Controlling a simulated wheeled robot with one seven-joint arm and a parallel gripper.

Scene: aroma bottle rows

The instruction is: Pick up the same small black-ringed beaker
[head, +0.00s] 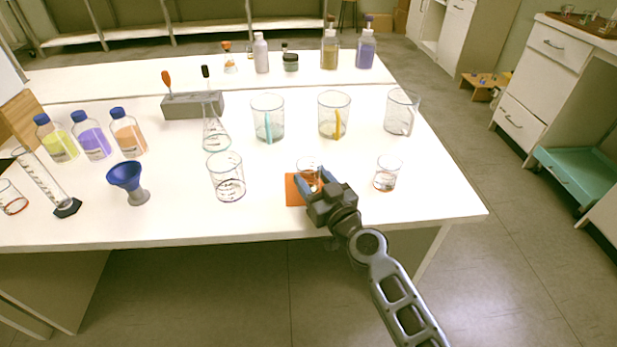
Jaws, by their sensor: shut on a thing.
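A small clear beaker (308,162) stands at an orange mat near the table's front edge. Another small beaker (387,174) stands to the right, with a dark and orange-brown base. A small red-ringed beaker (11,198) is at the far left.
The orange mat (294,194) lies under my gripper. A flask (214,137), blue funnel (127,176) and capped bottles (94,138) fill the left. The front right table corner is clear.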

